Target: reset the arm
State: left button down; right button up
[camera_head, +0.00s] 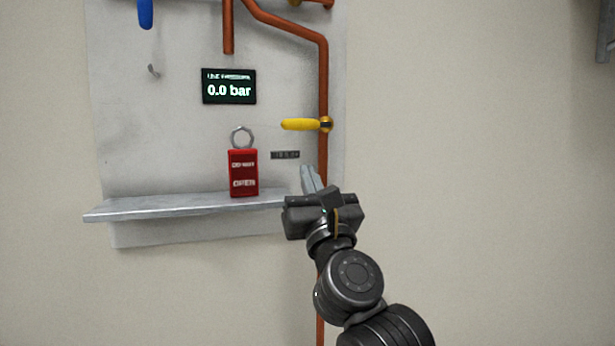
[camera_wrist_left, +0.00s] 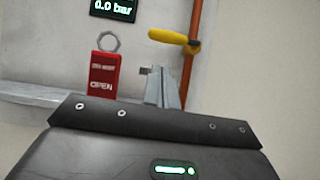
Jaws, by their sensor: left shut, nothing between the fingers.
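My left gripper (camera_head: 310,172) is shut and empty. The handle lies level across the tube. In the left wrist view the shut fingers (camera_wrist_left: 170,84) stand below the yellow handle (camera_wrist_left: 170,37), left of the tube (camera_wrist_left: 192,55). My right gripper is in neither view.
A red lockout tag (camera_head: 243,172) with a metal ring stands on the grey shelf (camera_head: 150,207), left of my gripper. A display (camera_head: 229,86) on the panel reads 0.0 bar. A small hook (camera_head: 153,70) is at upper left.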

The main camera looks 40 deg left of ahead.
pick_arm(q)
jog(key=shift+s+d+f, duration=0.1)
jog(key=shift+d+f, duration=0.05)
jog(key=shift+d, duration=0.3)
jog(key=shift+m, duration=0.3)
